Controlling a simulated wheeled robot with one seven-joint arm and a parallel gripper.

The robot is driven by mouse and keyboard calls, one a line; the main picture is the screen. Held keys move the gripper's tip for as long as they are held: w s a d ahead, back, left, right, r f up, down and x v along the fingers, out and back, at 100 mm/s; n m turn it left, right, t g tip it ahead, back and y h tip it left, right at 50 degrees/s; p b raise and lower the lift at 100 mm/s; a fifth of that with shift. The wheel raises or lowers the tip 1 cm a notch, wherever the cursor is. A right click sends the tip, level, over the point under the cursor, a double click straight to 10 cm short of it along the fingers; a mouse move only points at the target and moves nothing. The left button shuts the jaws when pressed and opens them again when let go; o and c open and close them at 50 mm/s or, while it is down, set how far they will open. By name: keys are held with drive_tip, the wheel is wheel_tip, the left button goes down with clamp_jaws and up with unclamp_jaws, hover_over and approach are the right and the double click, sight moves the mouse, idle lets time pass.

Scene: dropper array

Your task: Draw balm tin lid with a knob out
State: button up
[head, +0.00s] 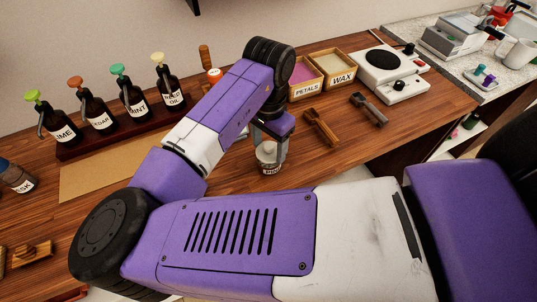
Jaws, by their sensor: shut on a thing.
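My gripper (269,143) points down over the middle of the wooden counter, its fingers closed around the top of a small round tin (270,168). The tin stands upright on the counter and has a pale label with dark letters that I cannot read fully. A pale round top, seemingly the lid with its knob (267,148), shows between the fingers. The fingers and my arm hide part of it. I cannot tell whether the lid is seated on the tin or lifted slightly.
Several dark pump bottles (134,97) stand on a rack at the back left. A petals box (305,88), a wax box (340,76) and a white hot plate (385,68) stand at the back right. Two wooden tools (320,126) (370,109) lie right of the tin. A brown mat (90,180) lies left.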

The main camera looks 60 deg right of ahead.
drive_tip(key=shift+r+p, duration=1.1)
drive_tip(key=shift+r, duration=0.25)
